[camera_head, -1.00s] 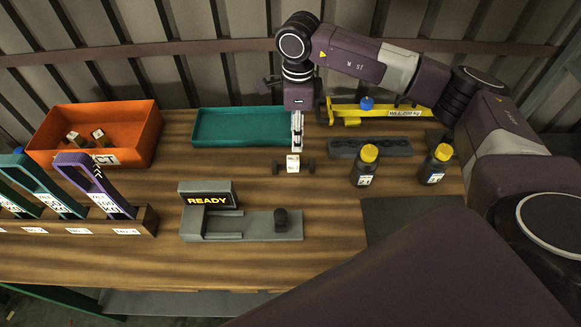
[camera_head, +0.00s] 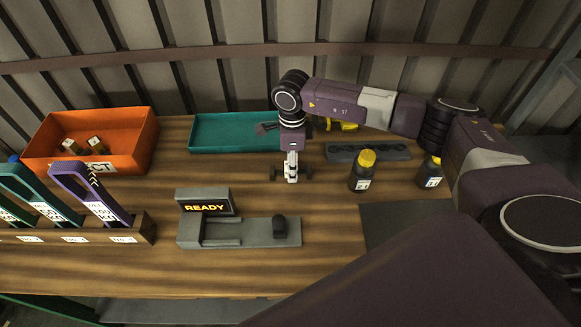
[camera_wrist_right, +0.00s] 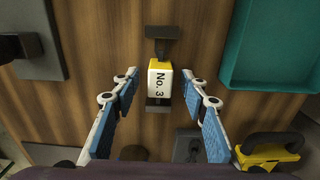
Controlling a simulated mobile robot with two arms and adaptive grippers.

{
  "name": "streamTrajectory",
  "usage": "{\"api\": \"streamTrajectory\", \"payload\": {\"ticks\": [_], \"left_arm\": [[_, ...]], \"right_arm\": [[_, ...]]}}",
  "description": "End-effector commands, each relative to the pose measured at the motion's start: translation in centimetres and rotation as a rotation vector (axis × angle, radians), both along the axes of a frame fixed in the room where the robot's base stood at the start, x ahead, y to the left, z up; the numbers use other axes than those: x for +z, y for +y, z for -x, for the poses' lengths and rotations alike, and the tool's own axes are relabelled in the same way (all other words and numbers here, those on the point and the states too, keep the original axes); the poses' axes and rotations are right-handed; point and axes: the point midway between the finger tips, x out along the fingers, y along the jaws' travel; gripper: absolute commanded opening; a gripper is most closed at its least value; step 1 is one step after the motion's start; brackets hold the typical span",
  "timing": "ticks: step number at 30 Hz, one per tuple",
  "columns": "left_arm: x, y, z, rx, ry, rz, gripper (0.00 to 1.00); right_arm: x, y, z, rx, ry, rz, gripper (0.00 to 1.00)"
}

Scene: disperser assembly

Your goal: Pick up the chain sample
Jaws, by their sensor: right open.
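The chain sample (camera_wrist_right: 160,78) is a small white and yellow block labelled "No. 3", with dark supports (camera_wrist_right: 163,33) at both ends. It sits on the wooden table, mid-picture in the wrist view. My right gripper (camera_wrist_right: 159,95) is open, with its blue-padded fingers on either side of the sample and a visible gap to each side. In the head view my right gripper (camera_head: 291,172) is over the sample and hides most of it; only the dark ends (camera_head: 273,174) show beside the fingers. Whether the fingers are at the sample's height I cannot tell. My left gripper is not in view.
A teal tray (camera_head: 235,146) lies behind, partly behind my right gripper. A grey "READY" device (camera_head: 240,230) stands in front. Two yellow-capped bottles (camera_head: 362,170) and a dark holder (camera_head: 368,151) are to the right. An orange bin (camera_head: 125,138) and purple-handled rack (camera_head: 148,228) are left.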

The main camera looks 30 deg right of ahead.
Motion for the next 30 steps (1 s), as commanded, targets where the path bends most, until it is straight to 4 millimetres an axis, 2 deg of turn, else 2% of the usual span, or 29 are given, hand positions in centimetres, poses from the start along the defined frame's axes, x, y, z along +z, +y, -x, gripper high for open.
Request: {"api": "streamTrajectory", "payload": {"ticks": [6, 17, 30], "left_arm": [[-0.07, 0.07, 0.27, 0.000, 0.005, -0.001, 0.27], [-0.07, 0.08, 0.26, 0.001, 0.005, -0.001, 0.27], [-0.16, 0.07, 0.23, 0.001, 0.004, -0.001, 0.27]], "right_arm": [[-0.14, 0.00, 0.00, 0.001, 0.000, 0.000, 0.40], [-0.09, -0.01, -0.02, 0.000, 0.000, 0.000, 0.00], [0.26, 0.00, -0.13, 0.000, -0.004, 0.000, 0.00]]}}
